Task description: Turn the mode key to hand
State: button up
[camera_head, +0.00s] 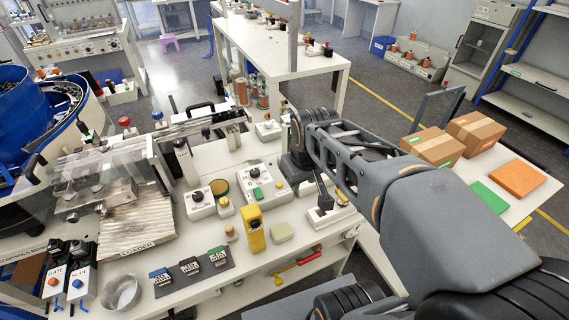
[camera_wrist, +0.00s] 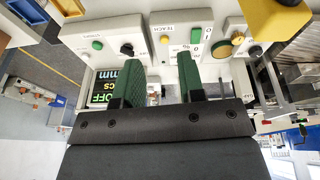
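My gripper (camera_wrist: 160,62) is open and empty in the wrist view, its two green-padded fingers apart above the bench equipment. A white control panel marked TEACH (camera_wrist: 178,20) lies just beyond the fingertips, with small yellow and green buttons. To its left is a white box with a black rotary knob (camera_wrist: 127,49) and a green button. I cannot tell for certain which control is the mode key, or how it is set. In the head view, a white panel (camera_head: 270,198) with a dark knob and green button stands left of my arm. My fingertips do not show clearly there.
A yellow upright device (camera_head: 253,232) and a knob box (camera_head: 201,211) stand near the panel. A metal bowl (camera_head: 121,292) and labelled blocks on a dark mat (camera_head: 225,268) are at the front left. Cardboard boxes (camera_head: 433,147) stand at right. A dark display reading OFF (camera_wrist: 112,92) is partly behind a finger.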

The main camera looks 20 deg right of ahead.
jog(key=w+d+f+n+g+b, duration=0.1)
jog(key=w+d+n, duration=0.3)
jog(key=w, duration=0.5)
jog(key=w+d+f+n+g+b, duration=0.1)
jog(key=w+d+n+g+b, duration=0.1)
jog(key=w+d+n, duration=0.45)
jog(key=f, duration=0.4)
jog(key=w+f+m, duration=0.1)
jog(key=f, duration=0.3)
jog(key=w+a+f+m, duration=0.1)
jog(key=f, duration=0.3)
jog(key=shift+f+b, duration=0.1)
jog(key=shift+b, duration=0.25)
jog(key=shift+f, duration=0.8)
jog(key=shift+c, duration=0.2)
grip_shut()
